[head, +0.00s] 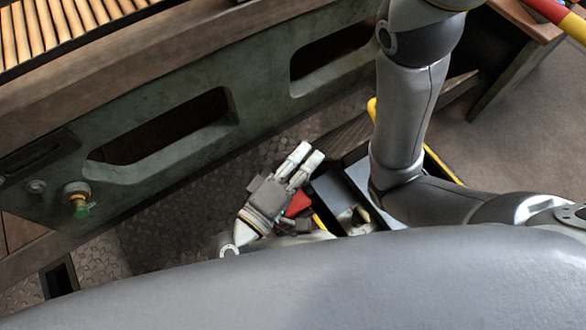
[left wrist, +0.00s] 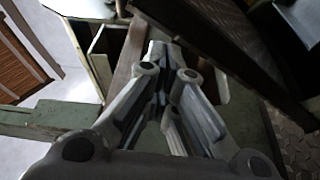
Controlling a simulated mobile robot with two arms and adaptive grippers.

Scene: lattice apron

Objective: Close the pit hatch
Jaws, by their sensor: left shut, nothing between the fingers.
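My left gripper (head: 307,153) is shut and empty, low in the middle of the head view, with its pale fingers pointing up and right. It also fills the middle of the left wrist view (left wrist: 172,68). In the left wrist view a dark ribbed panel (left wrist: 225,38), which looks like the pit hatch, slants across the upper right beyond the fingers. I cannot tell whether the fingers touch it. In the head view a dark panel (head: 343,192) shows just right of the gripper, partly hidden by my right arm; I cannot tell whether it is the hatch. My right gripper is out of view.
A worn green metal frame (head: 255,100) with oval openings and a brown wooden rail (head: 150,62) runs along the left. A brass fitting (head: 76,197) sticks out of it. Tread-plate floor (head: 175,225) lies below. A yellow bar (head: 440,165) shows behind my right arm.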

